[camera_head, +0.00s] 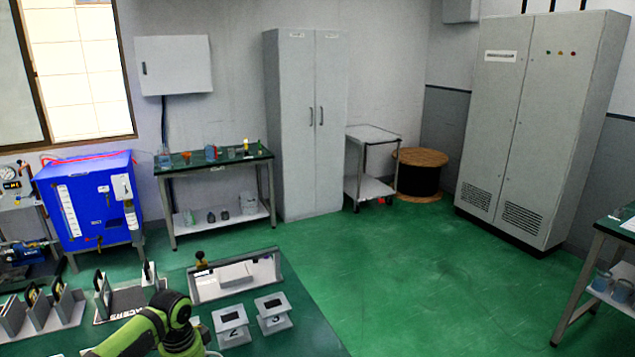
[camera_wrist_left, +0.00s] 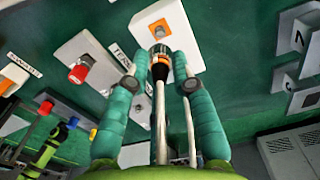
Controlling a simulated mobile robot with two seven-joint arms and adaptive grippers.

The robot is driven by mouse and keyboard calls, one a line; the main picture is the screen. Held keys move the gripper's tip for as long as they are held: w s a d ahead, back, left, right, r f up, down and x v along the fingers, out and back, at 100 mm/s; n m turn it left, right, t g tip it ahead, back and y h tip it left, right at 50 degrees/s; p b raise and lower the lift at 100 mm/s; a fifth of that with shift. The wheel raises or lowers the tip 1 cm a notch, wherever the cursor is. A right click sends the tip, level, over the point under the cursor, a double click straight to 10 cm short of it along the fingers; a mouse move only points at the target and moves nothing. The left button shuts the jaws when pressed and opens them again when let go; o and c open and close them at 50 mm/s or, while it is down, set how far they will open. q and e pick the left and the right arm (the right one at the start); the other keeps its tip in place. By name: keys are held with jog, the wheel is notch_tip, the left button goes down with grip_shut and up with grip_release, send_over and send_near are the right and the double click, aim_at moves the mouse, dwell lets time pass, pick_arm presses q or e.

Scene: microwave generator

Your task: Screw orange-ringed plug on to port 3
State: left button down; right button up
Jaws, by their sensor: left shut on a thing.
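In the left wrist view, my left gripper (camera_wrist_left: 160,78) has its two teal fingers closed around a plug (camera_wrist_left: 160,70). The plug has a metal collar, an orange ring and a black tapered back, with a pale cable running down from it. Just beyond the plug is a white block with an orange square and a round port (camera_wrist_left: 157,29). The plug's front end overlaps the block in the picture; I cannot tell whether they touch. No number is readable on this port. In the head view only my green left arm shows, at the bottom; its fingers are hidden. My right gripper is not in view.
In the left wrist view, a white block with a red cap (camera_wrist_left: 78,73) stands left of the plug. In the head view, two numbered stands (camera_head: 231,325) (camera_head: 273,312) and a white tray (camera_head: 236,275) are on the green bench. Upright holders (camera_head: 40,310) stand at the left.

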pick_arm(q)
jog(key=shift+d, duration=0.1)
jog(key=d+p, duration=0.1)
jog(key=d, duration=0.1)
jog(key=s+d+p, duration=0.1)
jog(key=d+p, duration=0.1)
jog(key=shift+s+d+f, duration=0.2)
jog(key=shift+d, duration=0.1)
dwell(0.4)
jog(key=shift+d, duration=0.1)
jog(key=shift+s+d+f+p, duration=0.1)
jog(key=shift+s+d+p, duration=0.2)
jog(key=shift+d, duration=0.45)
jog(key=shift+s+d+f+p, duration=0.15)
jog(key=shift+d+p, duration=0.2)
jog(key=shift+d, duration=0.45)
jog(key=shift+s+d+p, duration=0.25)
jog(key=shift+d+p, duration=0.1)
jog(key=shift+d, duration=0.4)
